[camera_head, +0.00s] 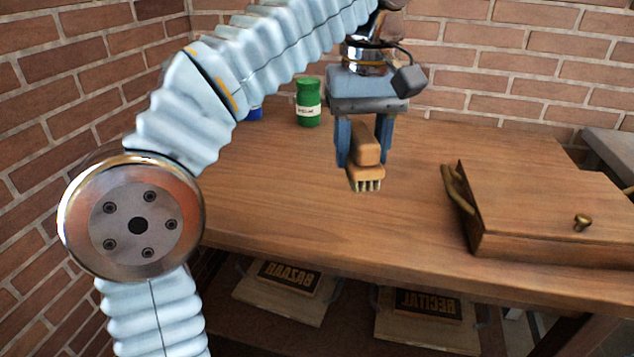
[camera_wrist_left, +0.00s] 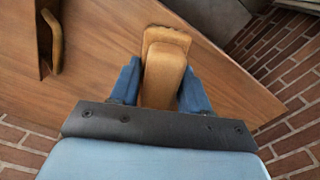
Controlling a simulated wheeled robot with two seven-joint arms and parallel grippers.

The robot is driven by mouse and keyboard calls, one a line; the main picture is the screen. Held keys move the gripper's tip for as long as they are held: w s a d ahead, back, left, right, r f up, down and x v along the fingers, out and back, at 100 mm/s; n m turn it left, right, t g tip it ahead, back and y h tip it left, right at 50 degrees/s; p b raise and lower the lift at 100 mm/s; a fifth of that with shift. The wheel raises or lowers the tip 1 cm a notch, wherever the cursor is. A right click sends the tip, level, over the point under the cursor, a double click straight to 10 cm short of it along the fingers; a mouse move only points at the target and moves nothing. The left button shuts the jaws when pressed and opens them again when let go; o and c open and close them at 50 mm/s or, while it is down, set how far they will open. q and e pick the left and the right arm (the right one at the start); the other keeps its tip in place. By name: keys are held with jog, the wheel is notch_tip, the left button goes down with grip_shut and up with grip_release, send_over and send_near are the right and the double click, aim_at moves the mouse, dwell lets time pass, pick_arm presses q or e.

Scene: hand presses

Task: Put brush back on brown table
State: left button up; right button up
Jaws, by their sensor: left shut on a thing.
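A wooden brush (camera_head: 366,160) with pale bristles pointing down is between the blue fingers of my left gripper (camera_head: 364,150). The gripper is shut on the brush's handle. In the head view the brush appears over the middle of the brown table (camera_head: 310,190); I cannot tell whether the bristles touch the top. The left wrist view shows the brush (camera_wrist_left: 164,75) between both fingers of the gripper (camera_wrist_left: 158,85), with the brown table (camera_wrist_left: 105,50) beyond. My right gripper is not in view.
A green canister (camera_head: 308,102) stands at the back left, with a blue object (camera_head: 255,114) partly hidden by my arm. A wooden box (camera_head: 545,220) with a handle and knob is at the right. Plates marked BAZAAR (camera_head: 288,277) and RECITAL (camera_head: 425,304) lie below. The front middle tabletop is clear.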

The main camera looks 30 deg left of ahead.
pick_arm(q)
jog(key=w+a+f, duration=0.1)
jog(key=a+f, duration=0.2)
jog(key=w+a+f, duration=0.2)
jog(key=a+f, duration=0.1)
jog(key=a, duration=0.1)
jog(key=w+a+f+b, duration=0.1)
jog(key=w+a+f, duration=0.1)
jog(key=a+f, duration=0.1)
jog(key=shift+a+f, duration=0.25)
jog(key=shift+a, duration=0.5)
jog(key=shift+f+b, duration=0.3)
jog(key=shift+f, duration=1.1)
jog(key=shift+d, duration=0.1)
jog(key=shift+f, duration=0.15)
jog(key=o, duration=1)
